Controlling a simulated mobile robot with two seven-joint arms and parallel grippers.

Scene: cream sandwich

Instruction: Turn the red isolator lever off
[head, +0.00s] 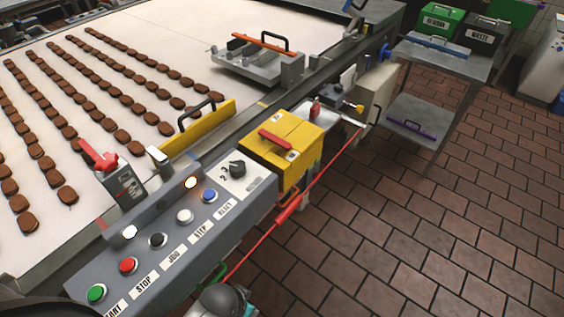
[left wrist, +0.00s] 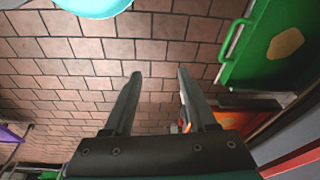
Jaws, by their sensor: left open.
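The red isolator lever (head: 275,139) lies across the sloping top of a yellow box (head: 262,161) at the end of the grey control panel in the head view. Small pale marks sit near it on the box; I cannot read them. My left gripper (left wrist: 160,74) shows in the left wrist view, open and empty, with brick floor behind its fingers. The lever is not identifiable in that view, and no gripper is seen touching it in the head view. My right gripper is not in view.
The control panel (head: 262,200) has several coloured buttons and a knob. A red cord (head: 320,179) runs along the machine's side. Chocolate-coloured pieces lie in rows on the pale belt (head: 150,30). A steel table (head: 445,58) with bins stands at the back right. Tiled floor (head: 420,230) is clear.

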